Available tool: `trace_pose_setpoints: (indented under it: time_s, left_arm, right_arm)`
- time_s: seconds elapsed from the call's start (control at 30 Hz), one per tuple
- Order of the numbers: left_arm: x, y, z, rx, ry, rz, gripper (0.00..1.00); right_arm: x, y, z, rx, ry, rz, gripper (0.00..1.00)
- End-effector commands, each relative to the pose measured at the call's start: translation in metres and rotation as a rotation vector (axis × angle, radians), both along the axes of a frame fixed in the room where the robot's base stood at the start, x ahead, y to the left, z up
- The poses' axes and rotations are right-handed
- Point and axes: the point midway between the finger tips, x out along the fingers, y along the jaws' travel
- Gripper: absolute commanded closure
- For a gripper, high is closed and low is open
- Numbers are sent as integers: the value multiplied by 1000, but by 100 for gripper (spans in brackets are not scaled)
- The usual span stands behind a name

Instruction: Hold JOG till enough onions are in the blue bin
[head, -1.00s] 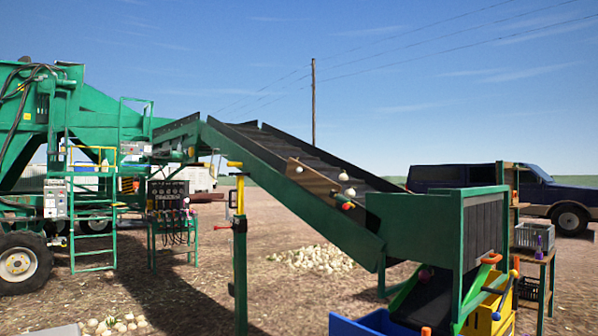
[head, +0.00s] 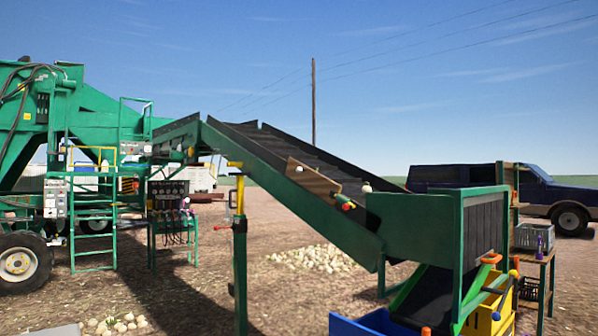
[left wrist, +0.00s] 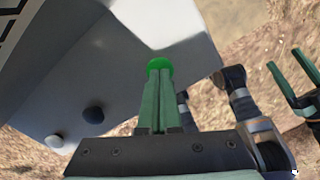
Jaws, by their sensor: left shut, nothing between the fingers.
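In the left wrist view my left gripper (left wrist: 160,75) is shut and empty. Its closed fingertips are at a round green button (left wrist: 159,63) on a pale grey control box (left wrist: 105,65); I cannot tell if the button is pressed in.
A yellow bin (head: 492,320) stands right of the chute. A red-and-yellow stop button (head: 343,201) is on the elevator's side. Onion piles (head: 315,258) lie on the ground. A grey crate (head: 534,235) sits on a table at the right, before a dark blue truck (head: 455,178).

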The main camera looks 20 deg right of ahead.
Motion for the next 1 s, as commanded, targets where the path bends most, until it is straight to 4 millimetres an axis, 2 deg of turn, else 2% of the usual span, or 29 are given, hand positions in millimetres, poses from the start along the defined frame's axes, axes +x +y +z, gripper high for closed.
trace_pose_setpoints:
  time_s: [0.17,0.5,1.0]
  left_arm:
    - [0,0,14,-1,1,-1,100]
    - [0,0,68,-1,-1,0,100]
    - [0,0,70,0,0,0,100]
  right_arm:
    - [0,0,11,0,0,0,29]
    - [0,0,46,0,0,0,29]
    - [0,0,45,0,0,0,29]
